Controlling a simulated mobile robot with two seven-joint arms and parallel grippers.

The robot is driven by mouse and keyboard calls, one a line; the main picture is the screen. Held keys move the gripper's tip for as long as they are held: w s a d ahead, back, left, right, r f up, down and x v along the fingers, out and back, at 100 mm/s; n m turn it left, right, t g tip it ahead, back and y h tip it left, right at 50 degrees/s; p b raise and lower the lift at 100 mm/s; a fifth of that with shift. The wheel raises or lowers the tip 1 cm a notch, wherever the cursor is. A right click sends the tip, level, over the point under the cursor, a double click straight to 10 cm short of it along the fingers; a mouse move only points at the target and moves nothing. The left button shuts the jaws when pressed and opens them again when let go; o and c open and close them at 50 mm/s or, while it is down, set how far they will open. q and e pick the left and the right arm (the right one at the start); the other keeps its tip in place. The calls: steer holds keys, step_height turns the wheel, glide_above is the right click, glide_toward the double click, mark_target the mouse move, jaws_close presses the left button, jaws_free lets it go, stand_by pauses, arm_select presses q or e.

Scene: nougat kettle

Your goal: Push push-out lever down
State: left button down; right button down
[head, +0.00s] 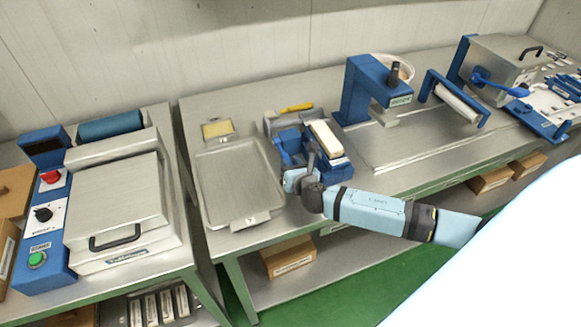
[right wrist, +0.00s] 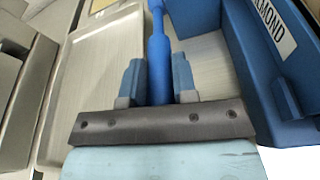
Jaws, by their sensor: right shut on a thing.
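The push-out lever is a blue rod (right wrist: 159,48) with a wider lower part, running up the middle of the right wrist view. My right gripper (right wrist: 156,82) is shut on its wider part, one blue-grey finger on each side. In the head view my right gripper (head: 301,160) is at the front left of a blue fixture (head: 289,137). The lever's held end is largely hidden there by the gripper. In the right wrist view a blue body (right wrist: 245,50) with a label ending in "MOND" stands right of the lever. My left gripper is not in view.
A shallow metal tray (head: 238,186) lies left of the fixture. A cream block (head: 325,138) sits at the fixture's right. A blue press (head: 366,90) stands farther right on a metal plate. A closed metal-lidded machine (head: 115,205) is on the left table.

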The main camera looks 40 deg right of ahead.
steer(key=c, duration=1.1)
jaws_free()
steer(key=shift+s+f, duration=0.1)
steer(key=shift+f, duration=0.1)
steer(key=shift+o, duration=1)
steer(key=shift+s+a+r, duration=0.1)
steer(key=shift+s+r, duration=0.05)
steer(key=shift+s, duration=0.1)
steer(key=b+v, duration=0.1)
steer(key=v, duration=1.2)
